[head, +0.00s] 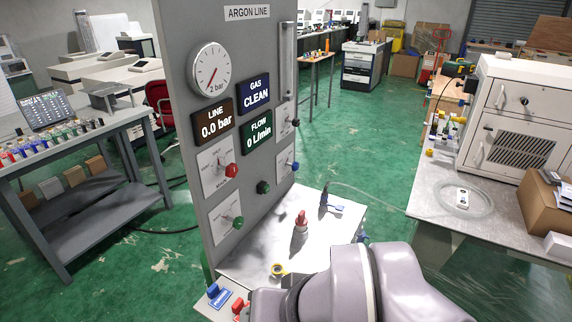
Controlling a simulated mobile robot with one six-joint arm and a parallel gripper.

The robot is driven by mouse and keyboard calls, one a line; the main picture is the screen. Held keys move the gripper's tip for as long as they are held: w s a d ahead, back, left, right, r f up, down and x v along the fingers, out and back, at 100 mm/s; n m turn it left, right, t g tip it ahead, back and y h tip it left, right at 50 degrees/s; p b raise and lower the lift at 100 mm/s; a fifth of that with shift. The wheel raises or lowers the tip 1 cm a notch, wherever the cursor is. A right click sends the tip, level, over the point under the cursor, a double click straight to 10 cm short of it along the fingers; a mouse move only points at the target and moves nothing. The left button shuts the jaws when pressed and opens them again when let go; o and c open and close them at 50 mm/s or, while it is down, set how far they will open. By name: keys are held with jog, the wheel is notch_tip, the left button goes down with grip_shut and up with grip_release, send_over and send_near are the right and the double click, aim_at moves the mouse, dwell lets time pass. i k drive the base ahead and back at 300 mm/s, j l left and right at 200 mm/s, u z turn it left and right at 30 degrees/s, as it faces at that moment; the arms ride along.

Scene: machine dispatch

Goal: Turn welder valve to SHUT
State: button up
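A grey upright panel (214,133) headed ARGON LINE carries several valve knobs on white dial plates. A red knob (232,170) is at the middle left and a green knob (238,222) below it. At the right edge are a black knob (295,122) and a blue knob (294,166); a dark green knob (262,187) sits between. The dial lettering is too small to tell which is the welder valve or where it points. Displays read LINE 0.0 bar (217,121), GAS CLEAN (254,93) and FLOW 0 L/min (258,132). My gripper is not in view; my arm fills the bottom centre.
A workbench (435,191) with a white cabinet (515,118) is right; a grey bench (70,147) is left. Green floor (365,150) lies open between.

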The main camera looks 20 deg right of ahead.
aim_at(294, 166)
jog(key=i+l+u, duration=0.15)
jog(key=l+u, duration=0.2)
jog(key=i+l+u, duration=0.1)
jog(key=l+u, duration=0.25)
jog(key=i+l+u, duration=0.1)
jog(key=u, duration=0.25)
jog(key=k+l, duration=0.05)
jog(key=l, duration=0.05)
